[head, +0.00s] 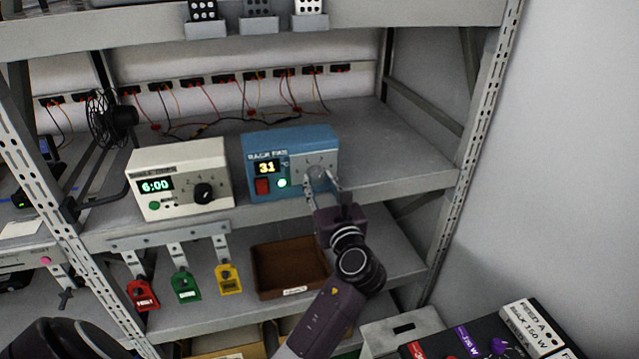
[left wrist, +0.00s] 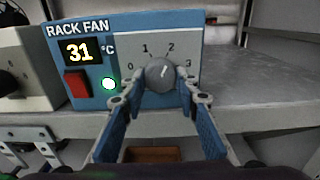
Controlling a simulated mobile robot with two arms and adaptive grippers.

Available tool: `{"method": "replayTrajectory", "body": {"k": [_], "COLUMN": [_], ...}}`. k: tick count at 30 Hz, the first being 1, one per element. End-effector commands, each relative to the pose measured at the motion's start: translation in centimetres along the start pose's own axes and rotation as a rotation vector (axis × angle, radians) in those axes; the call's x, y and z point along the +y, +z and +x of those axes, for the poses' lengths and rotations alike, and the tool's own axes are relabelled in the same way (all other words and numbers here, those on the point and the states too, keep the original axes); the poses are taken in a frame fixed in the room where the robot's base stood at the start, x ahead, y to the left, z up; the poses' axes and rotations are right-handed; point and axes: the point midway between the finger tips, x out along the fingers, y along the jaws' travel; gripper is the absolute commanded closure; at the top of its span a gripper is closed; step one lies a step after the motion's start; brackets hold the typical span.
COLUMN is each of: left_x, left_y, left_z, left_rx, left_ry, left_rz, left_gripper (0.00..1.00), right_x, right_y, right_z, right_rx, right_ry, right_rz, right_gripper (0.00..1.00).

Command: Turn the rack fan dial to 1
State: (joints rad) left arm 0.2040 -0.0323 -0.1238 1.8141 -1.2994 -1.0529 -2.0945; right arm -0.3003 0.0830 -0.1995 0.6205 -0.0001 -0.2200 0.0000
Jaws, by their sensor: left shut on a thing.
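The blue rack fan box (head: 290,142) stands on the middle shelf, its display reading 31 and its green light lit. It also shows in the left wrist view (left wrist: 125,22). Its round grey dial (left wrist: 160,75) has marks 0, 1, 2 and 3 around it. The dial's light pointer line leans slightly right of straight up, between 1 and 2. My left gripper (head: 322,183) is at the box's front, shut on the dial with one finger on each side; the fingers also show in the left wrist view (left wrist: 160,88). My right gripper is not in view.
A cream timer box (head: 180,160) reading 6:00 stands left of the fan box. A red switch (left wrist: 77,85) sits left of the dial. Below are red, green and yellow tags (head: 229,279) and a brown tray (head: 290,268). The shelf right of the fan box is clear.

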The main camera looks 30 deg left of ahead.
Motion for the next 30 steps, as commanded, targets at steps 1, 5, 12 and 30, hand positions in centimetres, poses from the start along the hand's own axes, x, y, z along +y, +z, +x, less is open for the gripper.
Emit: {"method": "replayTrajectory", "body": {"k": [1,5,12,30], "left_x": [0.0,0.0,-0.1,-0.1], "left_y": [0.0,0.0,-0.1,-0.2], "left_z": [0.0,0.0,-0.1,0.0], "left_rx": [0.001,0.001,0.002,0.001], "left_ry": [-0.001,-0.001,0.0,0.0], "left_rz": [-0.002,-0.021,-0.136,-0.645], "left_gripper": [0.96,0.96,0.96,0.96], "right_x": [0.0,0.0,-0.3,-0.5], "right_y": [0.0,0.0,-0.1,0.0], "right_z": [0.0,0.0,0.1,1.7], "right_rx": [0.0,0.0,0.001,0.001], "right_ry": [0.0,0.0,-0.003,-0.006], "right_rz": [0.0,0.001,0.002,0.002], "right_gripper": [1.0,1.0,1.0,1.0]}}
